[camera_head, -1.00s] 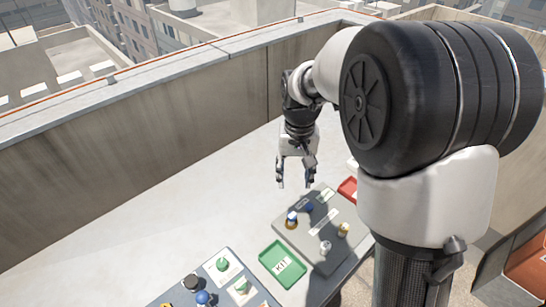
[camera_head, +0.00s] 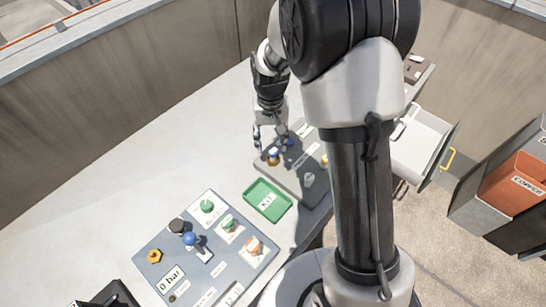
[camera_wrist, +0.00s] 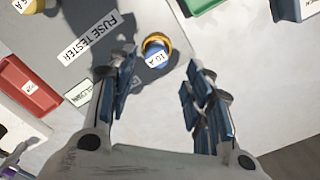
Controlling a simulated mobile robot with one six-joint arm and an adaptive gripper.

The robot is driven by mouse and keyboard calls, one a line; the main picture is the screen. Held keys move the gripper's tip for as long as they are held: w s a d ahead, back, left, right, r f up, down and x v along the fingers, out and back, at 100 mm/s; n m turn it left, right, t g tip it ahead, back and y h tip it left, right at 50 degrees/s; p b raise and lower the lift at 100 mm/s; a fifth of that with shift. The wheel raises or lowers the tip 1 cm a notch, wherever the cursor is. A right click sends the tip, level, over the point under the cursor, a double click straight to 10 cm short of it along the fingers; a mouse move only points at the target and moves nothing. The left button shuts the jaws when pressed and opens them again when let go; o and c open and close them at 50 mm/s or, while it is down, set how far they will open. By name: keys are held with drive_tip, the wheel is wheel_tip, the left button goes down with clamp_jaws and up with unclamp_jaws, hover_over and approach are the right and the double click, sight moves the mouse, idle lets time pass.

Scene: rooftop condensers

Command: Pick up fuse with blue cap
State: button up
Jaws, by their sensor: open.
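The fuse with the blue cap (camera_wrist: 157,52) has a white "A" label and a yellow-orange ring round it. It stands on the grey fuse tester board (camera_wrist: 105,12); in the head view the fuse (camera_head: 273,157) is near the board's left edge. My gripper (camera_wrist: 160,72) is open and empty. In the wrist view the fuse shows between and just beyond its fingertips, with no contact visible. In the head view my gripper (camera_head: 270,140) is just above and behind the fuse. A finger hides part of the board.
A yellow-capped fuse (camera_wrist: 28,5) stands elsewhere on the board. The green KIT tray (camera_head: 267,200) and a panel with knobs (camera_head: 160,268) are nearer in the head view. An open drawer (camera_head: 425,140) juts out at right. Bare tabletop lies left.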

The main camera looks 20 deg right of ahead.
sight(273, 151)
drive_tip(key=f, duration=0.1)
drive_tip(key=f+b, duration=0.1)
drive_tip(key=f, duration=0.1)
drive_tip(key=f+b, duration=0.1)
drive_tip(key=f, duration=0.1)
drive_tip(key=shift+s+d, duration=0.2)
drive_tip(key=shift+s, duration=0.1)
drive_tip(key=shift+c, duration=0.6)
clamp_jaws()
drive_tip(key=shift+r, duration=0.1)
